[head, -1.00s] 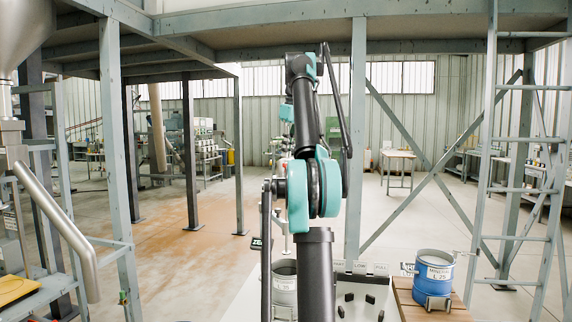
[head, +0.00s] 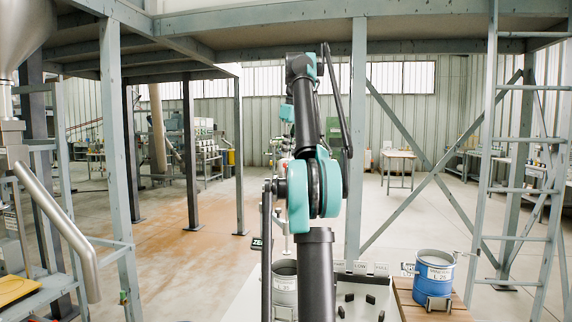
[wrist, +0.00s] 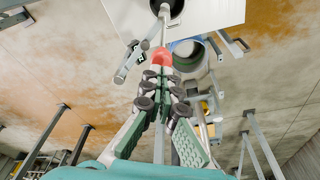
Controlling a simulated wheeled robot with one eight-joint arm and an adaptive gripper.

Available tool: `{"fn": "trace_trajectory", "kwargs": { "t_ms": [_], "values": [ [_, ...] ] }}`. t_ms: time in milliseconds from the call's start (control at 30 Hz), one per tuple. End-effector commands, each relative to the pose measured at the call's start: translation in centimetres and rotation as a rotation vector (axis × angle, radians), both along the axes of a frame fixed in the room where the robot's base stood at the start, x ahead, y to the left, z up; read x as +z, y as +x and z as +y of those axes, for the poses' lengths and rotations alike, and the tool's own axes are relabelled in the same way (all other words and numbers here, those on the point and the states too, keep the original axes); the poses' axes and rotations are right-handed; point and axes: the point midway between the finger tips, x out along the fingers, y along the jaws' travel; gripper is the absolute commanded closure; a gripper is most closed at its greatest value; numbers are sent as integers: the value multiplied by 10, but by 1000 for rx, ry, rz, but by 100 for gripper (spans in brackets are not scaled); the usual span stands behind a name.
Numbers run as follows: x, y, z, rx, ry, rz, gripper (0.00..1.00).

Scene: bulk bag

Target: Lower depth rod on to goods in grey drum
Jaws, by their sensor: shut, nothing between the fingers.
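The grey drum (head: 284,290) stands behind my arm's lower link, on a pale surface in the head view. My gripper (wrist: 161,82) is shut and empty, and lines up with the knob. I cannot tell whether they touch. The rod's lower end is not clear.
A blue drum (head: 434,274) stands on a wooden pallet (head: 448,313) at the right. A panel with labels (head: 360,268) and black pegs lies between the drums. Steel posts and a ladder (head: 524,190) flank the area.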

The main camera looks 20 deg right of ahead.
Motion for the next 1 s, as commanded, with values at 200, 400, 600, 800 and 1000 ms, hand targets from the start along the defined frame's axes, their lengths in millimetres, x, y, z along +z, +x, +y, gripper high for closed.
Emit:
{"fn": "trace_trajectory", "kwargs": {
  "t_ms": [200,400,600,800,1000],
  "values": [
    [-2,0,0,0,0,0,100],
    [-9,1,0,0,0,0,100],
    [-16,1,0,0,0,0,100],
    [-24,0,0,0,0,0,100],
    [-31,0,0,0,0,0,100]
  ]
}}
